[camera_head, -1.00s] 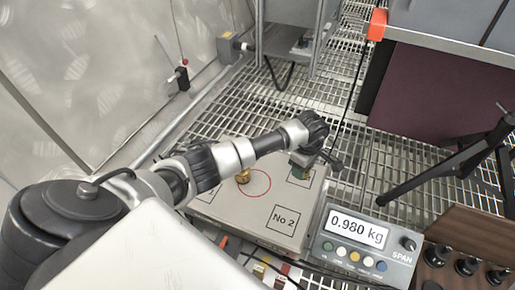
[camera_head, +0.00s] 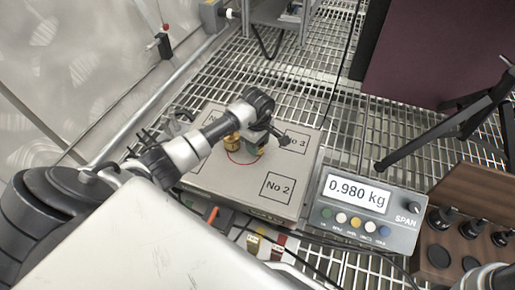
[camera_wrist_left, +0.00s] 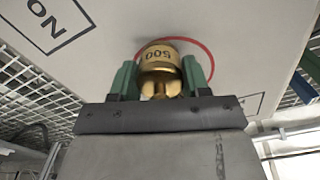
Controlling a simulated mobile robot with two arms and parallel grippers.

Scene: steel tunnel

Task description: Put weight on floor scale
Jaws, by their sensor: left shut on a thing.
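The floor scale's platform (camera_head: 228,182) lies on the grating, with boxes marked No 2 and No 3 and a red circle. Its display (camera_head: 357,194) reads 0.980 kg. My left gripper (camera_head: 258,148) is over the platform by the red circle, shut on a brass weight, partly hidden in the head view. Whether the held weight touches the platform I cannot tell. My right gripper is not in view.
A wooden rack (camera_head: 462,235) with several black knobbed pieces stands at the right. A black tripod (camera_head: 470,120) stands behind it. Cables run along the front of the platform. A maroon panel (camera_head: 420,55) is at the back right.

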